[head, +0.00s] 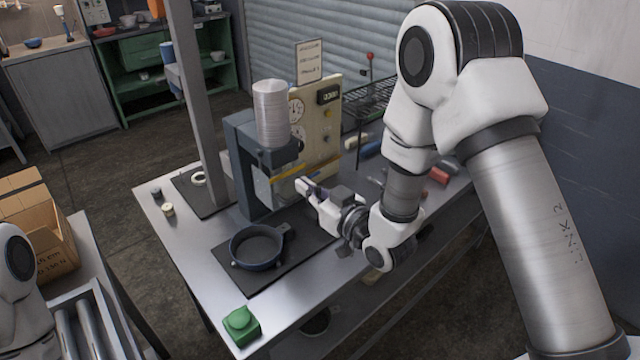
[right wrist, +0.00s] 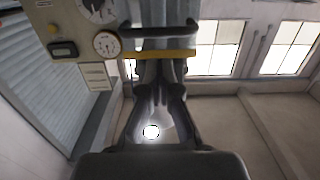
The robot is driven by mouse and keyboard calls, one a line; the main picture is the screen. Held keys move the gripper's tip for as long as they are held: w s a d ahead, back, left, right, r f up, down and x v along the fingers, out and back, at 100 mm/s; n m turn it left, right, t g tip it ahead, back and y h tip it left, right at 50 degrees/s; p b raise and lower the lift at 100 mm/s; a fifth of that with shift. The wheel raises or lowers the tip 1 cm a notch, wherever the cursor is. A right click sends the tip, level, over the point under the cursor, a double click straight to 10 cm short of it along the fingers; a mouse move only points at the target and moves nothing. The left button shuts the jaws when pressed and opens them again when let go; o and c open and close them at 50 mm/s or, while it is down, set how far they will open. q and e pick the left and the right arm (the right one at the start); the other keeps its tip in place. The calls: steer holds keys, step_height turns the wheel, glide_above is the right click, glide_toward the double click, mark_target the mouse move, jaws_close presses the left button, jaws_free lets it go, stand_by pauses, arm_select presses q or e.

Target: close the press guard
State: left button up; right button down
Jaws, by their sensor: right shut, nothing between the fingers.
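The press (head: 245,165) is a blue-grey frame with a silver cylinder (head: 272,115) on top, standing on the metal table. Its guard (head: 288,172) shows as a yellow-edged bar at the front of the press, with a pale, clear-looking panel by it. In the right wrist view the yellow bar (right wrist: 158,54) crosses just beyond my fingers. My right gripper (head: 304,186) is shut and empty, its tips close to the bar's right part; I cannot tell whether they touch. My left gripper is out of view.
A dark round pan (head: 256,248) with a short handle lies on a black mat (head: 228,252) before the press. A gauge panel (head: 318,125) stands behind right. A green button box (head: 241,326) sits at the front corner. A grey post (head: 197,100) rises at left.

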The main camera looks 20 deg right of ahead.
steer(key=shift+w+d+f, duration=0.1)
steer(key=shift+f, duration=0.8)
